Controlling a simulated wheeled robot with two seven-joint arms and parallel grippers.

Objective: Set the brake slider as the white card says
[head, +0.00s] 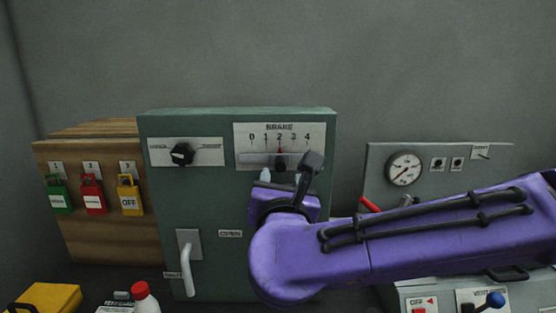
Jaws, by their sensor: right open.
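The brake panel (300,133) is a white plate on the green cabinet, marked BRAKE with a scale from 0 to 4. The brake slider (280,158) is a dark knob with a red pointer, at about 2 on the scale. My right gripper (287,172) is open in front of the slot, just below the slider; one finger covers the slot's right part. I cannot tell whether it touches the slider. My left gripper is not in view.
The cabinet also has a rotary knob (182,154) and a white lever handle (187,265). Left is a wooden board (100,240) with green, red and yellow padlocks. A white bottle with a red cap (143,297) stands in front. Right is a gauge panel (404,169).

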